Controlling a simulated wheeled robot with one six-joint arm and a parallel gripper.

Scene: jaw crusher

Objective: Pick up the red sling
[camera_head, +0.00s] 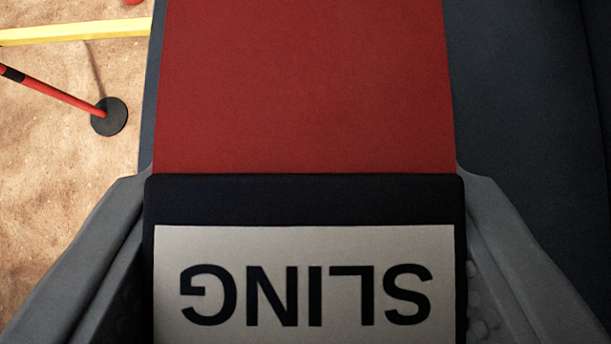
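The red sling shows as a wide flat red band (310,85) running from the top of the view to a dark block (305,200). A pale label (305,240) on the block reads SLING, upside down in this view. My gripper (306,176) has one grey finger on each side of the block. Both fingers come up against the block's side edges with no clear gap. I cannot tell whether they press on it. The lower part of the block is cut off by the frame.
A dark blue-grey surface (525,120) lies behind the band, mostly to the right. Sandy ground (50,180) shows at left. On it are a yellow bar (75,33) and a red and black pole (55,92) on a round black base (109,117).

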